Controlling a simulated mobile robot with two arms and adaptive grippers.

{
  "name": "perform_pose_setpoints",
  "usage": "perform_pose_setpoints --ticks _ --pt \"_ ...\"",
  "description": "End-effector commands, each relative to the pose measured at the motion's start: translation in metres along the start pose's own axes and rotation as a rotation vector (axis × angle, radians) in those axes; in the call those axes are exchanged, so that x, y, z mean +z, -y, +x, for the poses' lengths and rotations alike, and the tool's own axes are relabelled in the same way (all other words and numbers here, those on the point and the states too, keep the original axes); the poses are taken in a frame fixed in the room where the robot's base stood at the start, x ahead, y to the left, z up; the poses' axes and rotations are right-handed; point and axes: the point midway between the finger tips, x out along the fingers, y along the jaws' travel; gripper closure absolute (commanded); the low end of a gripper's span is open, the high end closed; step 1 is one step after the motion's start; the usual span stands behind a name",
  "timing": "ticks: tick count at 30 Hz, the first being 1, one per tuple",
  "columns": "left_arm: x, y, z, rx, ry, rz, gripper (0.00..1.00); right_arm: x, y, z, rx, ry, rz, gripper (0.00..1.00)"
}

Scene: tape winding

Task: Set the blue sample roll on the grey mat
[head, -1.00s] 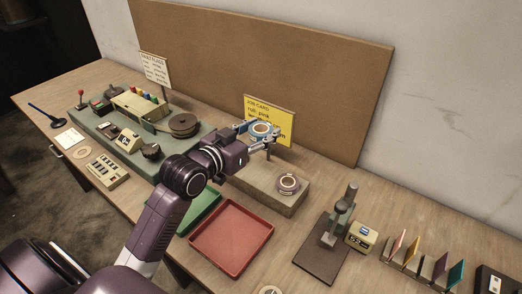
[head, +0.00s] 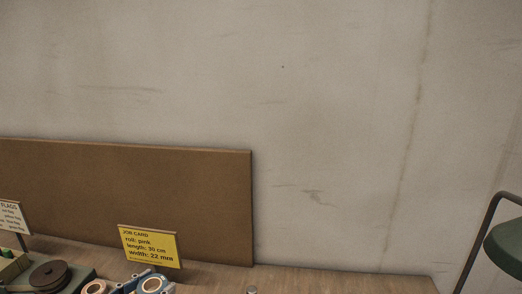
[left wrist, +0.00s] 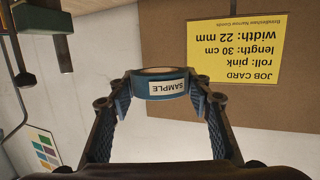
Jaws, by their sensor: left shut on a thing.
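The blue sample roll (left wrist: 160,88) is held between the two fingertips of my left gripper (left wrist: 161,98) in the left wrist view. Its SAMPLE label reads upside down there. The gripper is shut on it from both sides. The grey mat cannot be made out in the current views. My right gripper is not in view.
The yellow job card (head: 150,246) stands behind the roll, before a brown board (head: 130,190). A dark reel (head: 50,276) and another round thing (head: 95,287) are to the left. Bare wooden bench (head: 330,280) shows to the right. A dark green object (head: 507,245) is at the far right.

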Motion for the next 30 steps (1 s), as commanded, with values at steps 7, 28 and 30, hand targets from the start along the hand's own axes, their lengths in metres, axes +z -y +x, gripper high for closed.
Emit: perform_pose_setpoints --ticks 7,28,30 --pt "0.023 -0.054 -0.035 0.266 0.0 0.054 0.75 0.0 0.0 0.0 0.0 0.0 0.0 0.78" --pt "0.018 -0.097 -0.077 0.479 0.002 0.1 0.75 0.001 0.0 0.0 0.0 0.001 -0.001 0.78" --pt "0.018 -0.097 -0.077 0.477 0.002 0.098 0.75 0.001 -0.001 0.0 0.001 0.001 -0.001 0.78"
